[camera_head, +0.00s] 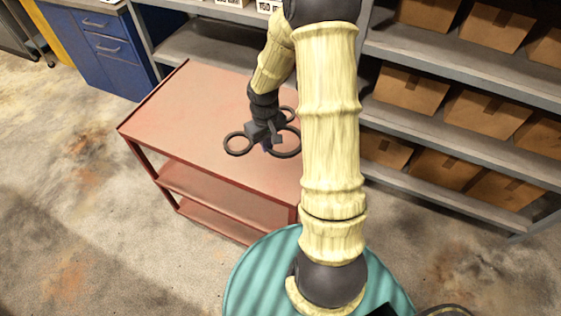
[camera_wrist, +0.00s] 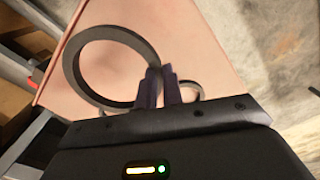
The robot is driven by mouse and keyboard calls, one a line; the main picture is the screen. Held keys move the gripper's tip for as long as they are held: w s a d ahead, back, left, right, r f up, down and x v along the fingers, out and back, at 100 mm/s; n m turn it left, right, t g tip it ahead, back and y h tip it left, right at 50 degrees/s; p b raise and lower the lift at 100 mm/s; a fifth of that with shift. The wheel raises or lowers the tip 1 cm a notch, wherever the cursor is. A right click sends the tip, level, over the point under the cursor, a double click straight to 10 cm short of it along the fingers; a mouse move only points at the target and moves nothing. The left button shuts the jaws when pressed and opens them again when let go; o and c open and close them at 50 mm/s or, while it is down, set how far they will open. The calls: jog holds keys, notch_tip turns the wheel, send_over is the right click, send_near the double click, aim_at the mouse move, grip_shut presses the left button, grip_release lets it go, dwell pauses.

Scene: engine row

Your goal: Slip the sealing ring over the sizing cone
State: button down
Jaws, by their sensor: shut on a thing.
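My gripper (camera_head: 265,146) is over the red cart top and shut on a dark ring (camera_head: 284,156), by its edge. The held ring reaches out to the right of the fingers in the head view. In the wrist view this ring (camera_wrist: 70,68) is large, with its edge at the fingertips (camera_wrist: 160,85). A second dark ring (camera_head: 228,147) is just left of the gripper. A third ring (camera_head: 293,110), partly hidden, is behind it. I cannot tell which is the sealing ring by name. I cannot make out a sizing cone in either view; my arm hides part of the cart.
The red cart (camera_head: 185,105) has a mostly bare top on its left side and lower shelves. Grey shelving (camera_head: 430,130) with cardboard boxes stands at the right. A blue cabinet (camera_head: 95,55) is at the back left. A teal drum (camera_head: 250,280) stands in front.

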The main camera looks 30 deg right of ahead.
send_over(268, 168)
notch_tip(268, 168, down, 6)
jog(key=shift+r, duration=0.15)
jog(key=shift+s, duration=0.1)
jog(key=shift+f+p, duration=0.5)
jog(key=shift+f, duration=1.6)
jog(key=shift+f, duration=0.15)
jog(key=c, duration=1.5)
grip_release()
jog(key=shift+c, duration=0.2)
notch_tip(268, 168, up, 12)
jog(key=shift+r+b, duration=0.2)
jog(key=shift+b, duration=0.45)
